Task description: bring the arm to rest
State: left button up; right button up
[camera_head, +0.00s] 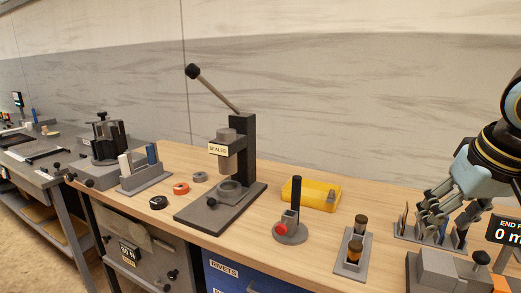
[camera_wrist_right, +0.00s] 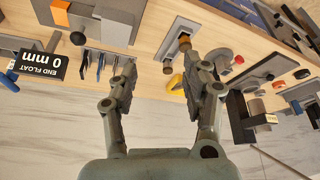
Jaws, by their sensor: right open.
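My right gripper (camera_head: 436,208) hangs from the right side of the head view, over the right part of the wooden bench. Its fingers overlap a small grey rack (camera_head: 412,238) of slim upright tools in that view; whether they touch it cannot be told there. In the right wrist view the two fingers of the gripper (camera_wrist_right: 158,72) are spread apart with nothing held between them. The rack (camera_wrist_right: 103,62) lies to the left of the fingers there. My left gripper is not in view.
A lever press (camera_head: 240,150) stands mid-bench. A yellow bin (camera_head: 311,193), a post with a red knob (camera_head: 291,232) and a holder with two brown-capped vials (camera_head: 352,265) stand right of it. An "END FLOAT 0 mm" sign (camera_head: 506,232) and a grey block fixture (camera_head: 435,272) are near the gripper.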

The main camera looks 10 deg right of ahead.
jog(key=s+f+m+g+y+b, duration=0.1)
jog(key=s+f+b, duration=0.25)
jog(key=f, duration=1.15)
jog(key=s+f+m+g+b, duration=0.1)
jog(key=s+f+g+b, duration=0.2)
jog(key=f, duration=1.3)
jog(key=s+f+m+y+b, duration=0.1)
jog(key=s+f+b, duration=0.3)
jog(key=f, duration=1.1)
pick_arm(q)
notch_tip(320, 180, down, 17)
jog(key=b, duration=0.6)
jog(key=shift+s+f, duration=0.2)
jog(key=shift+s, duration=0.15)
pick_arm(e)
jog(key=s+a+f+n, duration=0.3)
jog(key=s+f, duration=0.9)
jog(key=f, duration=0.1)
jog(key=s+a+f+n+h, duration=0.1)
jog(key=s+a+f+n, duration=0.2)
jog(key=s+f, duration=0.9)
jog(key=shift+f+n+t+h, duration=0.3)
jog(key=shift+f+n, duration=0.1)
jog(key=shift+f, duration=0.45)
